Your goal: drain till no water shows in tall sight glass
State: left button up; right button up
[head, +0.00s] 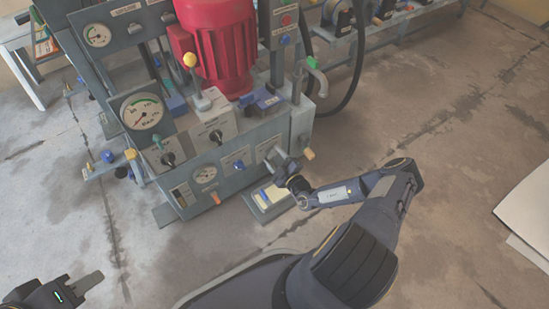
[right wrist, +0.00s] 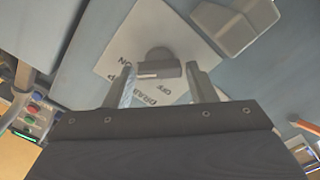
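The drain knob (right wrist: 158,62) is a dark grey rotary knob on a white label (right wrist: 185,30) reading ON, OFF and DRAIN in the right wrist view. My right gripper (right wrist: 162,88) is open, its fingers apart, with the knob just ahead of the gap; I cannot tell whether they touch it. In the head view this gripper (head: 282,164) is at the right end of the machine's front panel. A small window with upright strips (head: 183,194), perhaps the sight glasses, is low on the panel's left; its water level is too small to read. My left gripper (head: 86,284) is at the lower left, away from the machine.
The machine carries a red motor (head: 218,40), a large gauge (head: 142,110), a yellow-knobbed lever (head: 191,62) and other panel knobs (head: 168,158). A grey spout (head: 317,75) is at its right. A grey block (right wrist: 240,25) protrudes beside the drain label.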

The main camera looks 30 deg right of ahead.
jog(key=c, duration=0.7)
jog(key=shift+o, duration=0.2)
jog(key=shift+n, duration=0.4)
jog(key=n+p, duration=0.2)
jog(key=shift+n, duration=0.3)
jog(key=n+p, duration=0.1)
jog(key=n, duration=0.2)
jog(key=shift+a+n, duration=0.1)
jog(key=shift+n, duration=0.3)
jog(key=n+p, duration=0.2)
jog(key=n, duration=0.3)
jog(key=shift+f+p, duration=0.2)
jog(key=shift+p, duration=0.1)
jog(key=n+p, duration=0.1)
jog(key=n, duration=0.4)
jog(key=shift+f+n+p, duration=0.2)
jog(key=shift+n+p, duration=0.15)
jog(key=shift+n, duration=0.05)
